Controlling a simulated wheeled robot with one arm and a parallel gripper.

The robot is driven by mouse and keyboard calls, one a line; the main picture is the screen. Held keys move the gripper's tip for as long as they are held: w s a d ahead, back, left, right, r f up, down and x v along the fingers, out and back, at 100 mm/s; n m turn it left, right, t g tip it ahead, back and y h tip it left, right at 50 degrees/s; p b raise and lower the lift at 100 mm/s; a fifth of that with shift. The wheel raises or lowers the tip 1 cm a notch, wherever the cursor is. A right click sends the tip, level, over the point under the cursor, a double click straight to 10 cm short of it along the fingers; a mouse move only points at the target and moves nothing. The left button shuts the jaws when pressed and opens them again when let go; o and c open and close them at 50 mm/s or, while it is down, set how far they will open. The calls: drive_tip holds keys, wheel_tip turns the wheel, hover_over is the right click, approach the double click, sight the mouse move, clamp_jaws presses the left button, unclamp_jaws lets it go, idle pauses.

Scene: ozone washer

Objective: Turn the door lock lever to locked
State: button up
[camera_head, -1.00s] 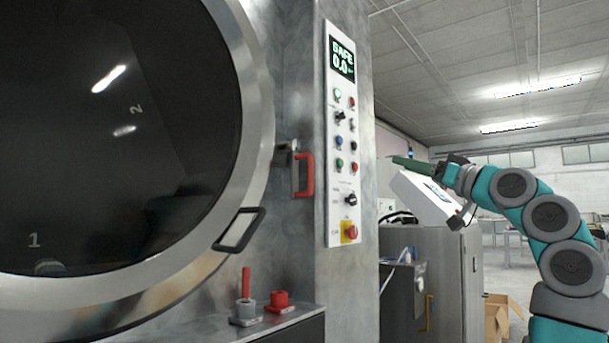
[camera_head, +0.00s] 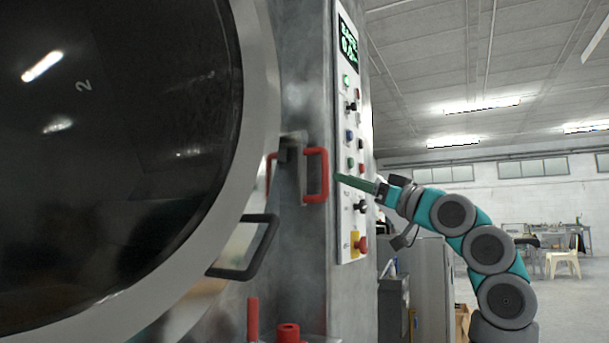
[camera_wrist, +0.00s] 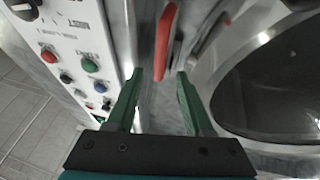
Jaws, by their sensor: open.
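The door lock lever is a red U-shaped handle (camera_head: 317,175) on the metal panel beside the round door, at mid-height in the head view. Its grip stands roughly upright. In the wrist view the red lever (camera_wrist: 165,42) lies ahead of my fingers, between their lines. My gripper (camera_head: 342,178) has green fingers and reaches in from the right, just right of the lever. In the wrist view my gripper (camera_wrist: 158,90) is open, with nothing between its fingers. I cannot tell whether a finger touches the lever.
The round dark-glass door (camera_head: 110,150) has a black-framed handle (camera_head: 250,250) at its lower right edge. The control panel (camera_head: 351,130) with buttons stands close behind my gripper. Red fittings (camera_head: 288,333) sit on a ledge below.

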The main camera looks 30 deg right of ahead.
sight(327, 170)
drive_tip(key=p+x, duration=0.1)
drive_tip(key=x, duration=0.5)
drive_tip(key=shift+a+r, duration=0.15)
drive_tip(key=shift+r, duration=0.15)
drive_tip(key=shift+w+a+r, duration=0.1)
drive_tip(key=shift+w+a, duration=0.05)
drive_tip(key=shift+w, duration=0.55)
drive_tip(key=shift+c, duration=0.3)
clamp_jaws()
